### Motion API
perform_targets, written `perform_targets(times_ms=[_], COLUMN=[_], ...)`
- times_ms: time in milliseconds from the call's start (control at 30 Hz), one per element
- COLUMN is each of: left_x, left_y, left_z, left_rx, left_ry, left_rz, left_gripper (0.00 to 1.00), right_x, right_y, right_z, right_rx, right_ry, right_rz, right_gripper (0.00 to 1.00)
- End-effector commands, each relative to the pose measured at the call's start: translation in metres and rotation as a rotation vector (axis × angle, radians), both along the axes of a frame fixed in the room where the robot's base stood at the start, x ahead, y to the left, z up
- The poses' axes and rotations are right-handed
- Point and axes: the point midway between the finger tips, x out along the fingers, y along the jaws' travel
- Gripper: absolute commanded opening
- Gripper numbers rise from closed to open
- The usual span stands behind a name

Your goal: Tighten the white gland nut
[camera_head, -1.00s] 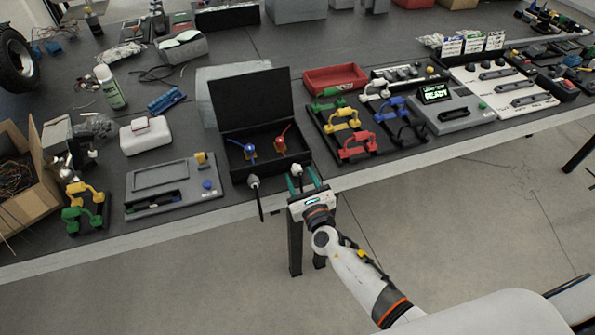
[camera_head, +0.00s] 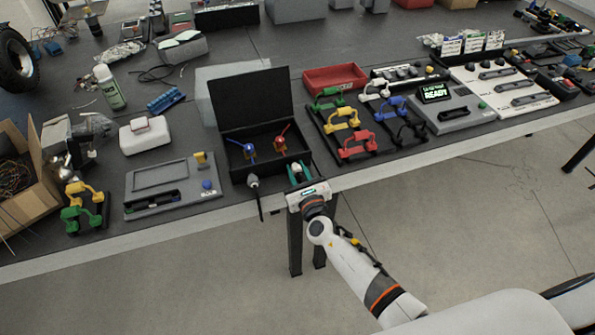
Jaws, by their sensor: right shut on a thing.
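The white gland nut (camera_head: 297,168) is at the front wall of the black open box (camera_head: 232,175), near its right corner. My right gripper (camera_head: 299,173) reaches in from the front, with its green fingers on either side of the nut, shut on it. The nut is small and partly hidden between the fingers. A grey gland (camera_head: 253,182) with a black cable hanging down is on the same wall to the left. Inside the box are a blue-and-yellow part (camera_head: 249,151) and one with a red lever (camera_head: 280,144). My left gripper is out of view.
A grey panel device (camera_head: 150,205) lies left of the box. To its right are a rack with coloured handles (camera_head: 358,152), a red tray (camera_head: 335,79) and a grey unit with a lit display (camera_head: 433,92). Floor in front of the table is clear.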

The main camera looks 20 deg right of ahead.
Motion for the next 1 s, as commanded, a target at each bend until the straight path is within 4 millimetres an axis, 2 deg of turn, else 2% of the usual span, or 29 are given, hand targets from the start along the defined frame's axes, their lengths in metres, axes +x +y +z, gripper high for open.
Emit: perform_targets(times_ms=[367, 1000], left_x=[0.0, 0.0], left_y=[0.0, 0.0], left_z=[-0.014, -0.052], left_rx=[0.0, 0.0], left_ry=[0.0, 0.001], left_rz=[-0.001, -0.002], left_gripper=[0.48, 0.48], right_x=[0.0, 0.0], right_y=[0.0, 0.0], right_z=[-0.002, -0.003], right_rx=[0.163, 0.761], right_ry=[0.005, 0.025], right_rz=[0.0, 0.001], right_gripper=[0.04, 0.04])
